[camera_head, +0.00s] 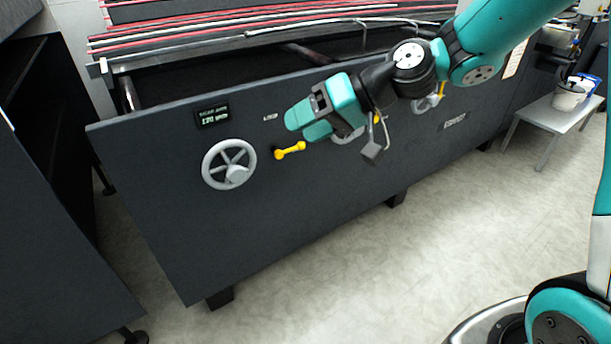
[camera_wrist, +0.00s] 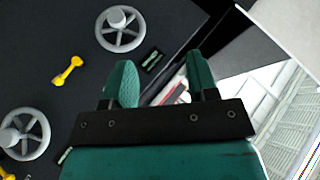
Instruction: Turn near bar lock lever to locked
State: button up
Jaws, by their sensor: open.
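A yellow lever (camera_head: 290,150) with a ball end sits on the dark machine panel, just right of a grey handwheel. It points right and slightly up in the head view, and it also shows in the wrist view (camera_wrist: 68,70), left of the fingers. My gripper (camera_head: 301,124) is open and empty, just above and right of this lever and apart from it. A second yellow lever (camera_wrist: 8,174) is cut by the left edge. I cannot tell which lever the task calls near.
The grey handwheel (camera_head: 229,164) stands out beside the first lever, below a lit display (camera_head: 212,117). A second handwheel (camera_head: 345,136) is partly hidden behind my gripper. Another yellow-handled part (camera_head: 441,91) is farther right. Floor before the panel is clear.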

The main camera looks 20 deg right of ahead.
jog(key=w+d+f+m+t+b, duration=0.45)
jog(key=w+d+f+b, duration=0.35)
jog(key=f, duration=0.4)
jog(key=w+d+f+m+t+b, duration=0.4)
jog(key=w+d+f+t+b, duration=0.2)
jog(key=d+f, duration=0.45)
jog(key=p, duration=1.2)
send_near(304, 144)
jog(key=shift+m, duration=0.25)
jog(key=x, duration=0.3)
jog(key=b+x, duration=0.1)
jog(key=x, duration=0.2)
jog(key=b+x, duration=0.1)
jog(key=x, duration=0.3)
jog(key=shift+a+f, duration=0.1)
jog(key=shift+f, duration=0.3)
